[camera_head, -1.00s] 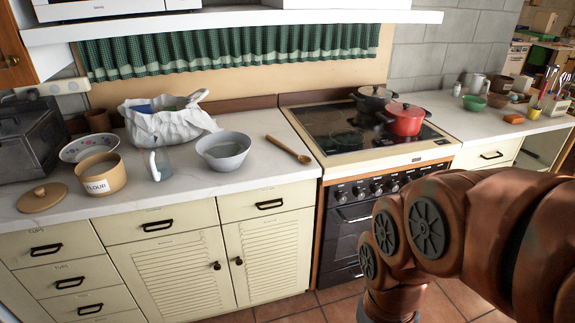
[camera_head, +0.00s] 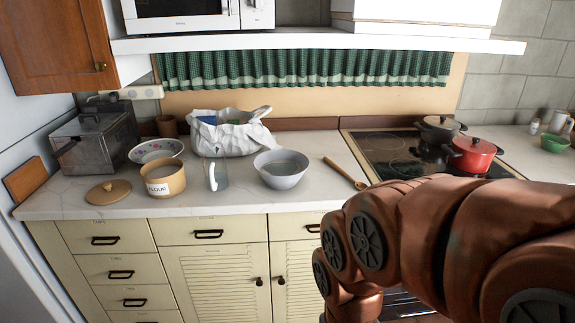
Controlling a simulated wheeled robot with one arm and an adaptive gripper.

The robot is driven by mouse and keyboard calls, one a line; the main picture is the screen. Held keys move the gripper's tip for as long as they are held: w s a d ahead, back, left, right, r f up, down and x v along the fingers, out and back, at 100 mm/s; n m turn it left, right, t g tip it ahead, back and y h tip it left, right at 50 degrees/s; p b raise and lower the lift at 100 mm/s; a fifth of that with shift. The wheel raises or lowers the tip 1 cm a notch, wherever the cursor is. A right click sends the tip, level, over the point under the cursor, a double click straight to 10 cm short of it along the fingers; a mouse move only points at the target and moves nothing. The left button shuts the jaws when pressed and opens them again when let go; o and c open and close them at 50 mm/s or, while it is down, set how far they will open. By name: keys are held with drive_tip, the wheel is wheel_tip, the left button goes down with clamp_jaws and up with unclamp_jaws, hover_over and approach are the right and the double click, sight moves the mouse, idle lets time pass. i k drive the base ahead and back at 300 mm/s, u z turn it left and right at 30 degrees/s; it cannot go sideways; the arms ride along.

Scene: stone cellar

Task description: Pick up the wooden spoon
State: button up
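The wooden spoon (camera_head: 344,172) lies on the white countertop (camera_head: 120,207), between the grey bowl and the stove. Its handle points back and to the left, and its rounded end lies toward the front right, close to my arm in the picture. My copper-coloured arm fills the lower right of the head view, in front of the stove and the cabinets. My gripper is not visible in this view.
A grey bowl (camera_head: 281,179) stands left of the spoon. A glass jug (camera_head: 214,175), a flour pot (camera_head: 164,190) and a white bag (camera_head: 232,141) are further left. A red pot (camera_head: 472,160) and a dark pot (camera_head: 438,130) sit on the stove (camera_head: 385,150). A shelf hangs above.

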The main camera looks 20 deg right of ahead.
sight(361, 186)
drive_tip(key=u, duration=0.25)
drive_tip(key=i, duration=1)
drive_tip(key=z, duration=0.1)
